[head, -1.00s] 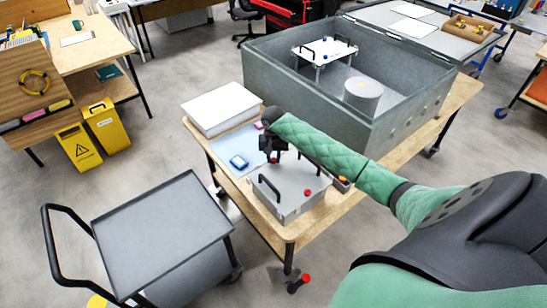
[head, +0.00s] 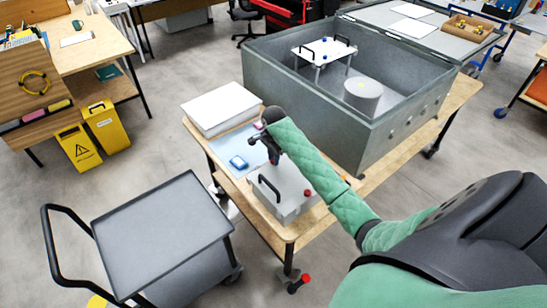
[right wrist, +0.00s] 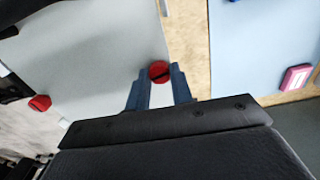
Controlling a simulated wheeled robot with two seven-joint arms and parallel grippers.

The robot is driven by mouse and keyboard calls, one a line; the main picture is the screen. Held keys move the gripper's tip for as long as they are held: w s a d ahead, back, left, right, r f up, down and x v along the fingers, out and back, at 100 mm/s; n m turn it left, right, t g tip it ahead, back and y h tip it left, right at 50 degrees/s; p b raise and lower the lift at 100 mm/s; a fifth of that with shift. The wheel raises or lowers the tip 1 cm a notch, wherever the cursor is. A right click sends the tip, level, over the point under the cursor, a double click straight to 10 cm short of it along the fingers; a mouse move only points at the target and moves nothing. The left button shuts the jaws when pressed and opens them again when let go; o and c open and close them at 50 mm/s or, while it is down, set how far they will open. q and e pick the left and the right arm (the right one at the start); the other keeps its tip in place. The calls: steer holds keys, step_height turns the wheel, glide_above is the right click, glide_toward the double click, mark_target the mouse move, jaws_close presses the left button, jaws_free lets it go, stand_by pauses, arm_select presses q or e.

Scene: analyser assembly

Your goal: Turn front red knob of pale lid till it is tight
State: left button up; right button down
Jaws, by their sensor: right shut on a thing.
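The pale lid (head: 290,205) is the top of a grey box at the near end of the bench, with a black handle (head: 268,187). One red knob (head: 307,193) shows at its right side in the head view; it appears apart from my gripper. My right gripper (head: 274,160) points down at the lid's far edge. In the right wrist view, my right gripper (right wrist: 160,82) is shut on a red knob (right wrist: 159,72) with a dark slot, near the lid's corner. Another red knob (right wrist: 40,103) is at left there. My left gripper is out of view.
A blue mat (head: 228,150) with a blue-and-white item (head: 238,162) lies beside the lid. A white block (head: 222,108) and the large open grey casing (head: 300,115) stand behind. A dark cart (head: 160,235) is at the left.

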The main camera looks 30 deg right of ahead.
steer(key=m, duration=0.4)
steer(key=shift+w+r+m, duration=0.1)
steer(key=shift+r+m, duration=0.1)
steer(key=shift+m, duration=0.1)
steer(key=m, duration=0.3)
steer(key=shift+a+m, duration=0.1)
steer(key=shift+m, duration=0.3)
steer(key=m, duration=0.3)
steer(key=shift+m, duration=1.9)
steer(key=c, duration=1.5)
jaws_free()
steer(key=o, duration=0.3)
steer(key=shift+f, duration=0.1)
